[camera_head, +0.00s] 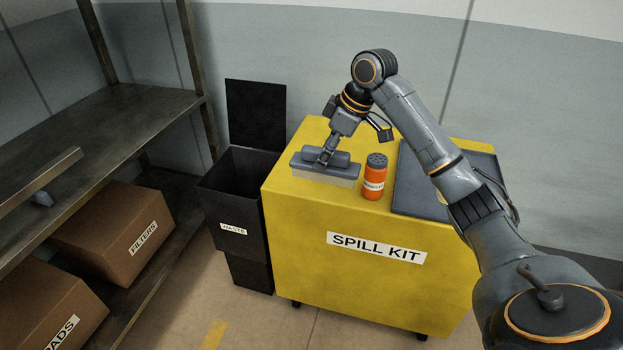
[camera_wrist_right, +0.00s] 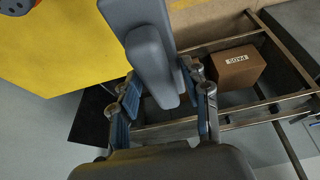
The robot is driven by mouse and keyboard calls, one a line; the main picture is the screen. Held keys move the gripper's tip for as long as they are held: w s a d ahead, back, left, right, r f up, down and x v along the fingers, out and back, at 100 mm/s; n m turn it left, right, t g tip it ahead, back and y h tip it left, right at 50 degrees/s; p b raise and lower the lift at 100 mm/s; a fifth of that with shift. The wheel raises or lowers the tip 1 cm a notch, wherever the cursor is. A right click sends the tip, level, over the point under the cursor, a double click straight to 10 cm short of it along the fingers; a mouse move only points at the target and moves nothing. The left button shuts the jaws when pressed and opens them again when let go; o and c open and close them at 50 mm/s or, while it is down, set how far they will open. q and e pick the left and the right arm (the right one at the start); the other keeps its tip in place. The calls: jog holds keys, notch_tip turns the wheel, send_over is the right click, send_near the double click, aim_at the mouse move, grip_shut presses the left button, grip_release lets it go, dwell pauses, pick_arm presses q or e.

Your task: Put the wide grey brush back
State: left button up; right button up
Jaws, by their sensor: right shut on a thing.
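The wide grey brush (camera_head: 318,168) has a grey back and handle with pale bristles below. In the head view it shows over the left part of the yellow spill kit cabinet top. I cannot tell whether its bristles touch the top. My right gripper (camera_head: 325,155) is above it, shut on its handle. In the right wrist view the brush (camera_wrist_right: 152,65) runs between the fingers of my right gripper (camera_wrist_right: 165,105), with the yellow top to the left. My left gripper is in neither view.
An orange canister (camera_head: 375,178) stands right of the brush, then a dark grey tray (camera_head: 408,190). A black waste bin (camera_head: 235,210) with its lid up stands left of the cabinet (camera_head: 300,240). A metal shelf (camera_head: 100,125) holds brown boxes (camera_head: 105,240) at the left.

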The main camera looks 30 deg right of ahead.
jog(key=shift+w, duration=0.1)
jog(key=w+d+f, duration=0.2)
jog(key=w+f, duration=0.2)
jog(key=w+d+f, duration=0.1)
jog(key=w+f, duration=0.3)
jog(key=w+d+f, duration=0.2)
jog(key=w+f, duration=0.2)
jog(key=shift+w+d+f+p, duration=0.3)
jog(key=shift+d+p, duration=0.05)
dwell(0.4)
jog(key=shift+f+b, duration=0.45)
jog(key=shift+f, duration=0.05)
jog(key=o, duration=1.1)
jog(key=shift+r, duration=0.1)
